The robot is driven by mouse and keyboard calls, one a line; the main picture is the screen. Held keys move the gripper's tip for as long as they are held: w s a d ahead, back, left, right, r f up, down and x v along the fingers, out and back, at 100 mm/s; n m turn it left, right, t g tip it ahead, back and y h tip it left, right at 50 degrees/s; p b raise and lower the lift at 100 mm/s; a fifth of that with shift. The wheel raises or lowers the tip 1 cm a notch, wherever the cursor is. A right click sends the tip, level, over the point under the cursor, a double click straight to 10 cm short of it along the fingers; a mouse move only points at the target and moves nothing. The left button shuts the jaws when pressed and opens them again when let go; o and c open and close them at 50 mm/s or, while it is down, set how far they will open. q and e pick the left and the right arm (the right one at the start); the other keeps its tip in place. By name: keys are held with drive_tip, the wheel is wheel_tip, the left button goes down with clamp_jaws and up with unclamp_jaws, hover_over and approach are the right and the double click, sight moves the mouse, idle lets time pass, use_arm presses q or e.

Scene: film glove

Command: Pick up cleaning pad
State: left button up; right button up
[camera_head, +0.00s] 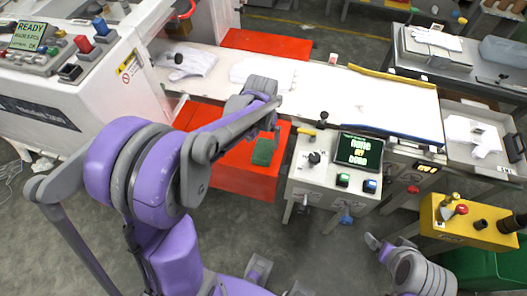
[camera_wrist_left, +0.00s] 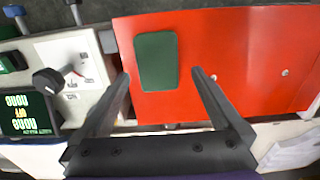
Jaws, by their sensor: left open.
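The cleaning pad is a dark green rounded rectangle (camera_head: 264,152) lying on a red panel below the white conveyor. In the left wrist view the pad (camera_wrist_left: 157,50) shows between the fingers, towards their tips. My left gripper (camera_head: 276,124) reaches over the conveyor's near edge, close to the pad. In the left wrist view my left gripper (camera_wrist_left: 161,73) is open, with one finger on each side of the pad's near end and nothing held. Whether the fingers touch the panel cannot be told. My right gripper (camera_head: 377,246) is at the lower right, away from the pad; its jaws are unclear.
The red panel (camera_head: 238,178) borders a control box (camera_head: 318,177) with knob, buttons and a screen. The white conveyor (camera_head: 330,95) runs behind it, with a glove (camera_head: 190,63) at left. A yellow box (camera_head: 468,223) stands at right. Grey floor is open in front.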

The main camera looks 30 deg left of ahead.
sight(263, 151)
use_arm(q)
drive_tip(key=f, duration=0.5)
drive_tip(key=shift+s+d+f, duration=0.1)
drive_tip(key=shift+d, duration=0.15)
drive_tip(key=c, duration=1.3)
wheel_tip(263, 151, up, 10)
drive_tip(key=shift+r+p, duration=0.1)
drive_tip(key=shift+p, duration=0.25)
drive_tip(key=o, duration=0.9)
drive_tip(key=c, duration=0.6)
drive_tip(key=shift+s, duration=0.1)
drive_tip(key=shift+c, duration=0.2)
